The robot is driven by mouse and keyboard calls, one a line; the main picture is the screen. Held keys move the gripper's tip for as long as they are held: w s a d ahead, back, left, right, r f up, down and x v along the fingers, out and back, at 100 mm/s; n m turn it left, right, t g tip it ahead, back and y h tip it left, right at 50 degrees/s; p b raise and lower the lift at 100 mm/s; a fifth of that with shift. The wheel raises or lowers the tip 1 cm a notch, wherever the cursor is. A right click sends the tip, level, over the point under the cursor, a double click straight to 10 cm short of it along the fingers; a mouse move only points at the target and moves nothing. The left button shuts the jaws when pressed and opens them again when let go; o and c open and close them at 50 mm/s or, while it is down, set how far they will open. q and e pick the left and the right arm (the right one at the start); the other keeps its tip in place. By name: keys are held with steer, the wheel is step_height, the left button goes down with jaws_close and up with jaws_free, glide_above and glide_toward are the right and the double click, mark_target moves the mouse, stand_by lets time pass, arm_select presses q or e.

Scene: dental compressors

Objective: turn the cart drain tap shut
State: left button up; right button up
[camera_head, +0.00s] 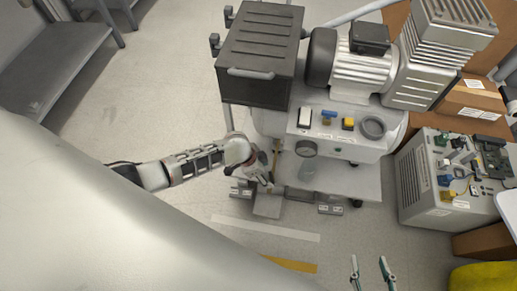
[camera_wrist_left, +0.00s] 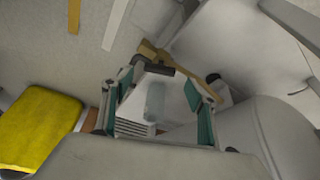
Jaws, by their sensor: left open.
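The drain tap shows in the left wrist view as a dark lever (camera_wrist_left: 152,68) beside a brass-coloured fitting (camera_wrist_left: 150,50). In the head view a brass-coloured piece (camera_head: 277,150) shows at the cart's front left; the lever is too small to make out there. My left gripper (camera_head: 266,182) is at the cart's front left corner, close to this piece. In the wrist view its teal fingers (camera_wrist_left: 163,88) are apart, with the lever near the left fingertip; contact cannot be told. The cart (camera_head: 345,180) carries a compressor (camera_head: 360,75). My right gripper (camera_head: 368,266) is open and empty at the bottom.
A clear cylinder (camera_head: 306,160) hangs at the cart's front, right of my left gripper. A grey unit with circuit boards (camera_head: 415,185) stands at right. Floor (camera_head: 150,110) on the left is clear.

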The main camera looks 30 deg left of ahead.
arm_select(q)
steer(key=v, duration=0.8)
